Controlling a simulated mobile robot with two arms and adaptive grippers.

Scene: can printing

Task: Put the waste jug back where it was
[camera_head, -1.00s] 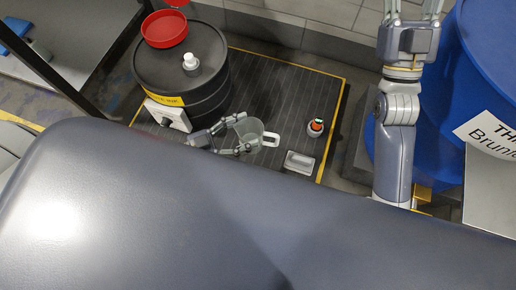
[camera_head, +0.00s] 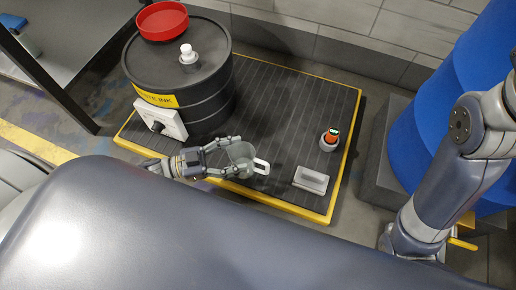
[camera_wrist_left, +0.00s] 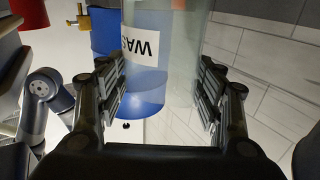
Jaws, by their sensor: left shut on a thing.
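The waste jug (camera_head: 243,153) is a clear, see-through vessel with a white handle on its right side. My left gripper (camera_head: 231,158) is shut around it, with a finger on each side, near the front edge of the dark platform (camera_head: 272,108). I cannot tell whether the jug touches the platform. In the left wrist view the jug (camera_wrist_left: 180,75) stands between the fingers (camera_wrist_left: 161,92), and part of a white label with upside-down letters shows on it.
A black drum (camera_head: 215,70) with a red lid-like dish (camera_head: 162,21) and a white cap (camera_head: 188,54) stands on the platform. A grey tray (camera_head: 311,180) and an orange-topped object (camera_head: 330,139) are at its right. A blue barrel (camera_head: 430,130) stands further right.

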